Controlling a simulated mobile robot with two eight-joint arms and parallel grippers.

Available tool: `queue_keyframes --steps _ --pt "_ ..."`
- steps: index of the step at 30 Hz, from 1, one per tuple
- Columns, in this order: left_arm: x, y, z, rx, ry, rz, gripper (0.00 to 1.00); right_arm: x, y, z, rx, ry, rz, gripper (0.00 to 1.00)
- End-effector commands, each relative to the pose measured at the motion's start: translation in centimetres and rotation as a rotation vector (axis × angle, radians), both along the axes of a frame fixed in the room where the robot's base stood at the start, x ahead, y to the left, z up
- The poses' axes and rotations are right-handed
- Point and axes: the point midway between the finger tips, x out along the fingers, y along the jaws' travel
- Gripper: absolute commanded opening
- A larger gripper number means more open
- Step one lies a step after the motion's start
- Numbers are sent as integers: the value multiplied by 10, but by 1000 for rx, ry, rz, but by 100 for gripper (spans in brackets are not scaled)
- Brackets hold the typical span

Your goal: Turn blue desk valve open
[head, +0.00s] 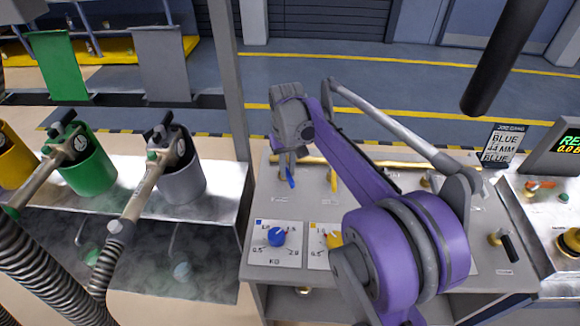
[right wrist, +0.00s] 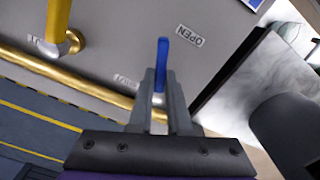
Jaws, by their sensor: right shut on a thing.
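The blue desk valve is a small blue lever (head: 291,178) on the grey desk panel, left of a yellow lever (head: 333,181). My right gripper (head: 288,165) is over the blue lever from behind, fingers pointing down at it. In the right wrist view the blue lever (right wrist: 162,62) stands up between the two fingers (right wrist: 160,95), which are shut on its lower part. The lever's base is hidden by the fingers. My left gripper is not in view.
A brass pipe (right wrist: 100,89) runs along the panel by the levers. A blue knob (head: 277,236) and a yellow knob (head: 334,240) are in front. Green (head: 88,172) and grey (head: 183,182) buckets stand left. A job card (head: 502,145) stands right.

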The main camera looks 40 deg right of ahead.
Motion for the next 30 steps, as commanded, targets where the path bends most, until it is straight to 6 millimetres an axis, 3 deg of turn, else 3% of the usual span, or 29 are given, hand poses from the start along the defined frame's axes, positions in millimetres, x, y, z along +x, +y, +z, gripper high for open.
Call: queue_keyframes --steps 15,30 --pt "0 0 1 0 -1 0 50 5 9 0 0 0 -352 0" --pt "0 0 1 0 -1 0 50 6 11 0 0 0 -425 0"
